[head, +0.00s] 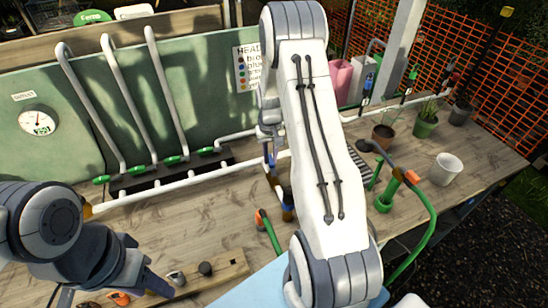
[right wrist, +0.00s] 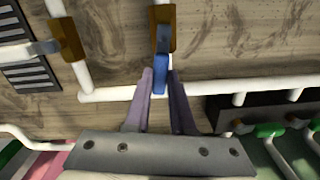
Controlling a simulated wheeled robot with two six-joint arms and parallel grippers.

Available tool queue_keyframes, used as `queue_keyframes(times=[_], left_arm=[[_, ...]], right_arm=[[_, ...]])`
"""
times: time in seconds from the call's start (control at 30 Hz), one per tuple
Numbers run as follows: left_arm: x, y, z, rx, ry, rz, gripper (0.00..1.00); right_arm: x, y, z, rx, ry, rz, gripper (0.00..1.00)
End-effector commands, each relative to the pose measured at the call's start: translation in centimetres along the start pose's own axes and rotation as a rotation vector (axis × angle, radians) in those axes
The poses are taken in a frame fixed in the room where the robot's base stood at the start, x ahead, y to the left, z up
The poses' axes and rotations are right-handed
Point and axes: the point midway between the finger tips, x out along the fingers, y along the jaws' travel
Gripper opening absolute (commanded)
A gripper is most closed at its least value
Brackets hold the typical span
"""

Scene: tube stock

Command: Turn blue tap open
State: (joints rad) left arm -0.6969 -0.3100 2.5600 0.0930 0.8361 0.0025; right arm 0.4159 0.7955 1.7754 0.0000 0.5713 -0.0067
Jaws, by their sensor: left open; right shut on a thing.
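The blue tap has a blue lever (right wrist: 160,72) on a brass-coloured body (right wrist: 163,22) in the right wrist view. The lever lies in line with the short white pipe at its body and crosses over a long white pipe. My right gripper (right wrist: 162,82) is shut on the blue lever, with one finger on each side. In the head view my right arm hides much of the tap area, and my right gripper (head: 270,138) shows only in part beside the arm. My left gripper (head: 150,268) is open and empty above the bench at the lower left.
A second brass-coloured valve (right wrist: 66,40) with a pale lever sits close by. White pipes with green taps (head: 140,170) run along the green back panel. A wooden block (head: 228,268), a green hose (head: 432,225) and several pots stand on the bench (head: 345,225).

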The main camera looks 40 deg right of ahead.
Motion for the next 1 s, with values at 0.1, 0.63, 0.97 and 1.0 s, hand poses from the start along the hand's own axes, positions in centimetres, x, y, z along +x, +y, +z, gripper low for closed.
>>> queue_keyframes(times=[0.1, 0.63, 0.97, 1.0], left_arm=[[0.22, -0.02, 0.01, 0.000, 0.000, 0.000, 0.50], [0.43, -0.03, 0.02, 0.000, 0.000, 0.000, 0.50], [0.42, -0.03, 0.02, 0.000, 0.000, 0.000, 0.50], [0.42, -0.03, 0.02, 0.000, 0.000, 0.000, 0.50]], right_arm=[[-0.05, -0.39, -0.08, -0.069, 0.003, 0.000, 0.00], [-0.10, -0.99, 0.01, -0.191, 0.003, 0.000, 0.00], [-0.10, -1.00, 0.00, -0.191, 0.003, 0.000, 0.34], [-0.10, -1.00, 0.01, -0.191, 0.003, 0.000, 0.49]])
